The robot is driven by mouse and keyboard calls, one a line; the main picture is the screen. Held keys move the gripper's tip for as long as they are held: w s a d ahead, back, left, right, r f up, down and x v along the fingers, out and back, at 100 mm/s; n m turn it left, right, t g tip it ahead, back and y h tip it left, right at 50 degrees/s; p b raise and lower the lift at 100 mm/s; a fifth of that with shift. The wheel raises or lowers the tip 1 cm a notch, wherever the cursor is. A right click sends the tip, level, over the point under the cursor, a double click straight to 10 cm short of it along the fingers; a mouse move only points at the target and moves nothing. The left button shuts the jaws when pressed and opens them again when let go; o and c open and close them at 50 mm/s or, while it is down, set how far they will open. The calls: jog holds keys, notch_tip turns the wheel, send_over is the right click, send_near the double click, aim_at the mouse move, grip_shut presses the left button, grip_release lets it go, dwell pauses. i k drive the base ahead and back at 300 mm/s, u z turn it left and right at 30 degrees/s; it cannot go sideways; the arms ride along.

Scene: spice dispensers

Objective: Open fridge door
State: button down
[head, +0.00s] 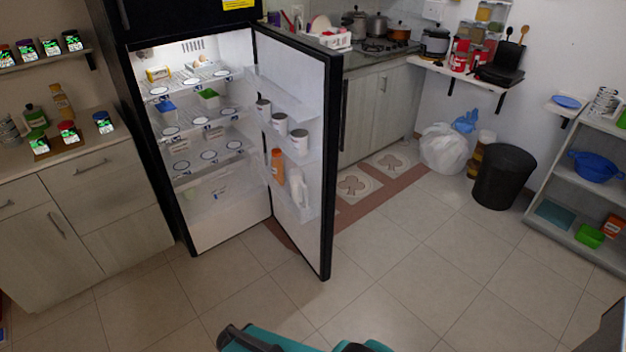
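The black fridge (165,190) stands left of centre with its lit white inside showing. Its door (318,170) stands wide open, swung out to the right of the compartment. The door's inner side faces left, with clear shelves (292,205) holding white cups, an orange bottle and a white jug. A black handle (342,115) shows at the door's far side. A teal and black part of my own arm shows at the bottom edge, apart from the door. My gripper cannot be made out.
A wooden cabinet (85,195) with bottles on top stands left of the fridge. The kitchen counter (385,62) is behind the door. A black bin (503,178), white bag (442,150) and grey shelf unit (585,185) are at right. The tiled floor (420,270) in front is clear.

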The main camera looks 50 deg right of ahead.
aim_at(301, 78)
jog(key=k, duration=0.65)
jog(key=u, duration=0.55)
jog(key=i, duration=1.6)
jog(key=z, duration=0.3)
